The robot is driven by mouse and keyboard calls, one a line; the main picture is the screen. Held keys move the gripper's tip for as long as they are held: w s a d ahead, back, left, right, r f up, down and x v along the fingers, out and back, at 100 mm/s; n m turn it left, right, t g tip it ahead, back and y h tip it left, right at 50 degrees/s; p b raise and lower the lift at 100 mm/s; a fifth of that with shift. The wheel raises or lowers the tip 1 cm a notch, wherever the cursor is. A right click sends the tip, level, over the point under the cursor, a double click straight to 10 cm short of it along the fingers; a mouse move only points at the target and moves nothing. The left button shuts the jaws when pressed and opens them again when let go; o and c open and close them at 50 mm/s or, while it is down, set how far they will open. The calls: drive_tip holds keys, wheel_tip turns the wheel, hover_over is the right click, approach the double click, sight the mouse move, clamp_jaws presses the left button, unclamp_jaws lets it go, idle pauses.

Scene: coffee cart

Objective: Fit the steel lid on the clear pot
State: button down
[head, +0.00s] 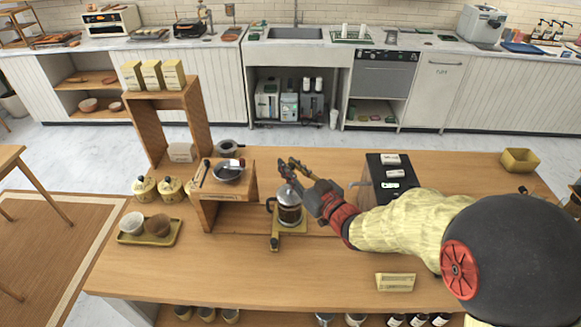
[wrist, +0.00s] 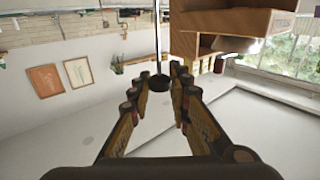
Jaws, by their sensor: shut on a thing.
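The clear pot (head: 289,214) stands upright on a small yellow stand on the wooden counter, with dark contents and a dark handle at its left. The steel lid (head: 287,191) shows as a silvery dome at the pot's top. I cannot tell whether it is seated or just above the rim. My gripper (head: 287,167) is over the pot, coming from the right. In the wrist view my gripper (wrist: 160,74) is shut on the lid's black knob (wrist: 157,84), and a thin steel rod (wrist: 157,45) runs from the knob. The lid's disc is out of that view.
A wooden stand (head: 208,212) with a dark bowl is close on the left. A yellow tray (head: 130,238) with two cups lies farther left. A black box (head: 391,178) stands to the right. The counter's front middle is mostly clear.

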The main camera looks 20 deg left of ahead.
drive_tip(key=shift+f, duration=0.1)
drive_tip(key=c, duration=1.9)
unclamp_jaws()
drive_tip(key=shift+v, duration=5.5)
drive_tip(key=shift+d, duration=0.1)
